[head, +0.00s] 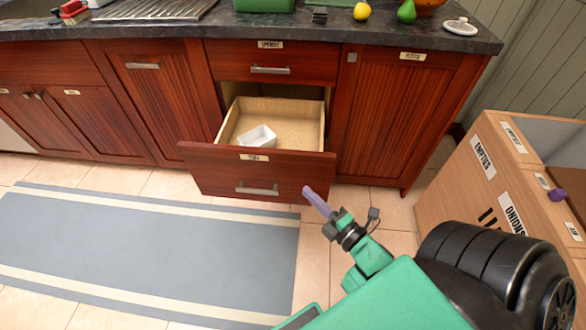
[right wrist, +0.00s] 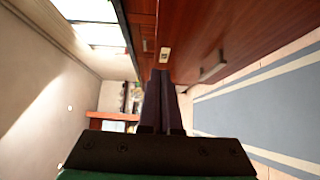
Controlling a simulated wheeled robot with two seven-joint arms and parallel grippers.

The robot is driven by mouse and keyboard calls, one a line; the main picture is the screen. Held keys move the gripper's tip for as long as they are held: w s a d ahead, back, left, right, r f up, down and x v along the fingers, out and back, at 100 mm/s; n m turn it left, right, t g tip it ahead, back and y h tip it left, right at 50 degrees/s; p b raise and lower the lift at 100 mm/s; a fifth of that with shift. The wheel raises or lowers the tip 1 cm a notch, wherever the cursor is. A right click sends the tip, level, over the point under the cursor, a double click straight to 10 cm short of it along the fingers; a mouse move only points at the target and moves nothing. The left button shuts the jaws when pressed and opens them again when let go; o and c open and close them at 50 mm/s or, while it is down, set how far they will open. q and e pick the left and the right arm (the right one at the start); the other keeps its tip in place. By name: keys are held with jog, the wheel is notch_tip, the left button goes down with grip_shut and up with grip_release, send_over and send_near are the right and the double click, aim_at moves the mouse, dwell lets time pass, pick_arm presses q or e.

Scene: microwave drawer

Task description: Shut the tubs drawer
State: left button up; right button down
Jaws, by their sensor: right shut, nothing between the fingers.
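The tubs drawer (head: 225,176) is the lower drawer of the middle cabinet and stands pulled out. Its front has a label and a metal handle (head: 257,189). A white tub (head: 258,137) lies inside on the drawer floor. My right gripper (head: 311,196), with purple fingers, is shut and empty beside the lower right end of the drawer front; I cannot tell if it touches. In the right wrist view the shut fingers (right wrist: 161,90) point along red wood fronts, with a handle (right wrist: 213,70) to the right. My left gripper is not in view.
A shut upper drawer (head: 270,69) and cabinet doors flank the opening. A wooden box (head: 480,165) with labels stands at the right. A blue-grey mat (head: 150,245) lies on the tiles. The counter (head: 300,25) holds a lemon (head: 362,11) and a pear (head: 406,11).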

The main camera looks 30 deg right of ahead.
send_near(284, 157)
jog(key=w+a, duration=0.2)
jog(key=a, duration=0.1)
jog(key=w, duration=0.1)
jog(key=w+d, duration=0.1)
jog(key=w, duration=0.1)
jog(key=shift+w+d+r, duration=0.1)
jog(key=shift+w+d, duration=0.05)
jog(key=shift+d, duration=0.25)
jog(key=shift+w+d, duration=0.15)
jog(key=shift+w, duration=0.05)
